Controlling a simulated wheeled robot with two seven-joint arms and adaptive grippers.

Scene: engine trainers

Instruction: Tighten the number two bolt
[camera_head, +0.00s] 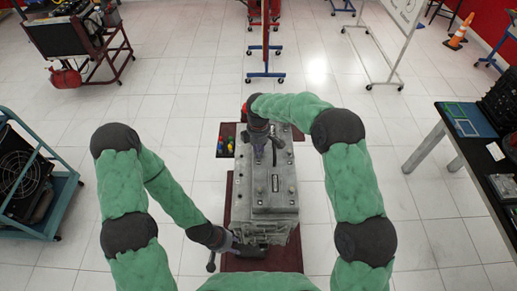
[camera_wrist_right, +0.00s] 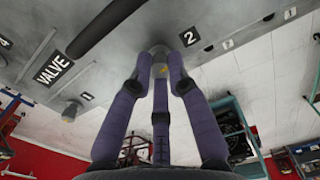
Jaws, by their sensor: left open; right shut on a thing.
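The grey engine block (camera_head: 275,187) stands in the middle of the head view, with bolts along its top. My right gripper (camera_head: 262,146) is over the far part of its top. In the right wrist view, its purple fingers (camera_wrist_right: 160,70) close around a grey bolt (camera_wrist_right: 158,52) beside the label "2" (camera_wrist_right: 191,38). The fingers hide much of this bolt. Another bolt (camera_wrist_right: 71,111) stands apart, and a "VALVE" label (camera_wrist_right: 53,70) is at the left. My left gripper (camera_head: 238,246) is open and empty at the block's near end, low in the head view.
A dark red base (camera_head: 232,265) lies under the block. Small coloured items (camera_head: 226,146) lie at its far left. A dark table (camera_head: 470,150) stands at the right, and a teal cart (camera_head: 45,190) at the left. Open tiled floor lies between them.

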